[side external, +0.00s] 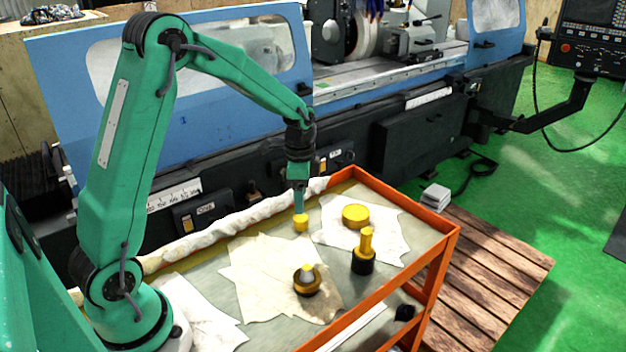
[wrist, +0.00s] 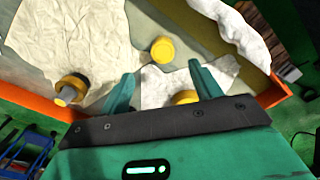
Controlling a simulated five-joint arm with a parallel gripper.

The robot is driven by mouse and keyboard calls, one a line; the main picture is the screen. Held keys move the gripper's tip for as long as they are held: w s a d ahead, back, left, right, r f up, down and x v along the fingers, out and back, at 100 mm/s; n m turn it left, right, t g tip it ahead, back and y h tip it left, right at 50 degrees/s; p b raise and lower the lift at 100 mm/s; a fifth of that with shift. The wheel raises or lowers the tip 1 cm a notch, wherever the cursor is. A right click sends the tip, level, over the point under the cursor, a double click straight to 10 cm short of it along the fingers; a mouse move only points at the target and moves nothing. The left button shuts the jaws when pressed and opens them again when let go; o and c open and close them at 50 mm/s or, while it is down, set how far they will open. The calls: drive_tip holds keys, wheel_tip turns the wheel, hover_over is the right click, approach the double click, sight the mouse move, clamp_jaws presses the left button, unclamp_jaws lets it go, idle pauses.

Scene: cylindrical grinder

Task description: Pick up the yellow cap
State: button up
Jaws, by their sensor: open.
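The small yellow cap (side external: 301,223) stands on the bare grey tray top, between two sheets of paper. In the wrist view the cap (wrist: 162,50) lies just beyond my fingertips, roughly centred between them. My gripper (side external: 299,209) points down right at the cap; its lower end overlaps the cap's top in the side view, so I cannot tell whether they touch. In the wrist view my gripper (wrist: 160,70) has its two green fingers spread wide with nothing held between them.
A wider yellow disc (side external: 355,215) lies on paper to the right, with a black-and-yellow stepped part (side external: 363,250) near it. A dark-and-yellow cone-tipped part (side external: 307,281) sits nearer. An orange rim (side external: 400,199) edges the cart; a white cloth roll (side external: 235,232) runs along the back.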

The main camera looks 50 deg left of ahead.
sight(300, 218)
drive_tip(key=shift+f, duration=0.7)
drive_tip(key=shift+f, duration=0.1)
drive_tip(key=shift+a+f, duration=0.15)
drive_tip(key=shift+f, duration=1.1)
drive_tip(key=shift+a+f, duration=0.15)
drive_tip(key=shift+f, duration=1.1)
drive_tip(key=shift+c, duration=0.3)
drive_tip(key=c, duration=1)
